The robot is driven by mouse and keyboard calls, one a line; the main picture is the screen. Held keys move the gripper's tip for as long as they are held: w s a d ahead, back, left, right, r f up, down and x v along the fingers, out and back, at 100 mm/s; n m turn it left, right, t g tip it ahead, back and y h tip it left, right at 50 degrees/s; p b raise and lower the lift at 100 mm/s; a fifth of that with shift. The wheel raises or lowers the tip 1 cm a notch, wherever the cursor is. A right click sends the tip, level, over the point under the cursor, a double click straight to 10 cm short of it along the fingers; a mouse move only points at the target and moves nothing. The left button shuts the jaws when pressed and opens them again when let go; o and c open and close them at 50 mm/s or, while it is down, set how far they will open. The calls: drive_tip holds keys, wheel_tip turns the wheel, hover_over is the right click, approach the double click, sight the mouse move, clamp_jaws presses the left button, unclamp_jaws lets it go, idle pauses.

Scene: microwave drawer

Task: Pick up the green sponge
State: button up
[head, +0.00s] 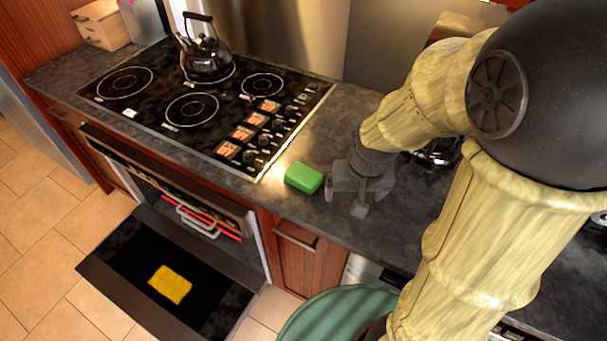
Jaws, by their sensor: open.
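The green sponge (304,178) lies on the dark countertop (338,128), close to the front right corner of the cooktop. My gripper (345,203) is just to the right of the sponge, low over the counter. Its fingers look apart, with nothing seen between them. A small gap seems to separate the sponge from the nearer finger. Whether the fingers touch the counter cannot be told.
A black cooktop (225,108) with a dark kettle (205,58) lies left of the sponge. Below, an oven door (130,262) hangs open with a yellow item (170,284) on it. A wooden box (100,25) stands at the back left. A drawer (295,237) is below the sponge.

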drive_tip(key=shift+o, duration=0.8)
drive_tip(key=w+a+r+m+g+p, duration=0.1)
drive_tip(key=w+a+r+m+p, duration=0.2)
drive_tip(key=w, duration=0.6)
drive_tip(key=shift+w+a+r+p, duration=0.2)
drive_tip(key=shift+a+r+p, duration=0.6)
drive_tip(key=shift+p, duration=0.3)
drive_tip(key=m+g+p, duration=0.1)
drive_tip(key=m+p, duration=0.3)
hover_over(303, 173)
drive_tip(key=shift+w+r, duration=0.15)
drive_tip(key=shift+r, duration=0.25)
wheel_tip(303, 173, down, 12)
drive_tip(key=p, duration=0.3)
drive_tip(key=shift+f+p, duration=0.15)
drive_tip(key=shift+p, duration=0.2)
